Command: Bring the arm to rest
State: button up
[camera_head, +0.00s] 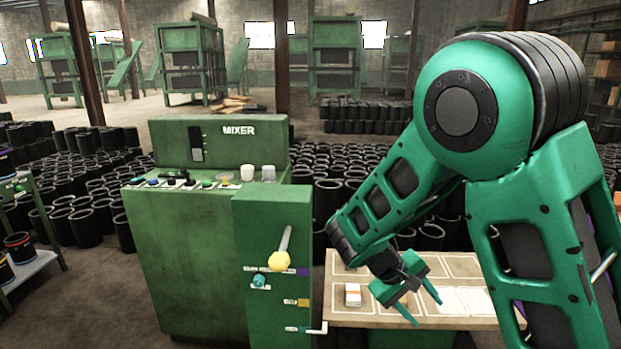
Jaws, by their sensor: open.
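My green arm comes in from the right and bends down toward a light wooden table. My gripper (420,308) is at the end of it, over the table (375,317), with its two green fingers spread apart and nothing between them. A small white and brown block (352,295) lies on the table just left of the gripper, apart from the fingers. Whether the fingertips touch the table top, I cannot tell.
Many black sleeves (85,228) stand on the floor behind. A side shelf (30,268) is at far left.

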jog(key=s+d+r+m+g+y, duration=0.2)
jog(key=s+d+r+m+y, duration=0.4)
jog(key=s+d, duration=0.7)
jog(key=s+r+m+y, duration=0.1)
jog(key=s+r+m, duration=0.1)
jog(key=s, duration=0.5)
jog(key=s+d+r+m+t, duration=0.1)
jog(key=s+r, duration=0.2)
jog(key=s, duration=0.4)
jog(key=shift+s+m+y, duration=0.35)
jog(key=shift+m+y, duration=0.05)
jog(key=shift+d, duration=0.1)
jog(key=shift+w+f, duration=0.25)
jog(key=shift+w, duration=0.35)
